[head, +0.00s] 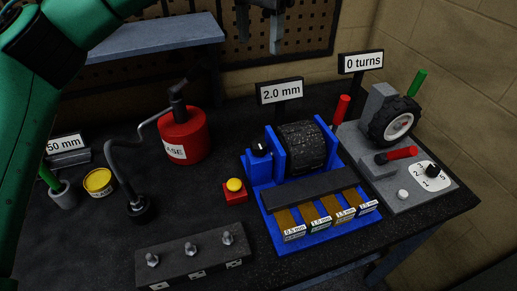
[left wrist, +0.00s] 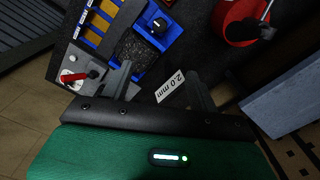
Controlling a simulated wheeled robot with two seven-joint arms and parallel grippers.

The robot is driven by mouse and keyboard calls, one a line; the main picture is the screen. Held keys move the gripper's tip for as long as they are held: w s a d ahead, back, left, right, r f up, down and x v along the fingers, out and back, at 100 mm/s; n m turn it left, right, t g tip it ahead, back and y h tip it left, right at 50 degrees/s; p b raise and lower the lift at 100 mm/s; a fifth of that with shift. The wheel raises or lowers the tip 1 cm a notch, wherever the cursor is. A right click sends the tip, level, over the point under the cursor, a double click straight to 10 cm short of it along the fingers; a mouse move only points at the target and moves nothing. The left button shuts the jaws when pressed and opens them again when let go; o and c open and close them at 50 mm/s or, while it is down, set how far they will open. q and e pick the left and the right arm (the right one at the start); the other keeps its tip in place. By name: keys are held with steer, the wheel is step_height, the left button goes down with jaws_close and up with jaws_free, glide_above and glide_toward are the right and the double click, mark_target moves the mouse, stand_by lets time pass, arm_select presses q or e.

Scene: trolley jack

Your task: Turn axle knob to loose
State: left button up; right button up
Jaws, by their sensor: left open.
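A black knob with a white mark (head: 260,148) sits at the left end of the blue fixture (head: 252,172), beside a dark ribbed roller (head: 302,147). It also shows in the left wrist view (left wrist: 158,25). No label naming it is readable. A second black knob (head: 432,170) sits on a white numbered dial on the grey unit (head: 408,191) at right. My left gripper (head: 260,42) is open and empty, high at the top of the head view, apart from both knobs. Its fingers also show in the left wrist view (left wrist: 160,82). My right gripper is not in view.
A "2.0 mm" sign (head: 280,91) stands behind the roller, and a "0 turns" sign (head: 361,62) behind the tyre (head: 395,121). A red can (head: 184,138), a red box with a yellow button (head: 234,191) and a bolted block (head: 190,262) stand left of the fixture.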

arm_select(q)
step_height(320, 180, down, 8)
steer(key=b, duration=1.2)
glide_toward(259, 143)
step_height(259, 143, down, 8)
steer(key=shift+f, duration=0.55)
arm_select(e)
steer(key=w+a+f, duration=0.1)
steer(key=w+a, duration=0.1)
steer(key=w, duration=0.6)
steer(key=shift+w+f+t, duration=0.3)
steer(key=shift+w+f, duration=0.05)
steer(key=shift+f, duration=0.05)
arm_select(q)
steer(key=c, duration=1)
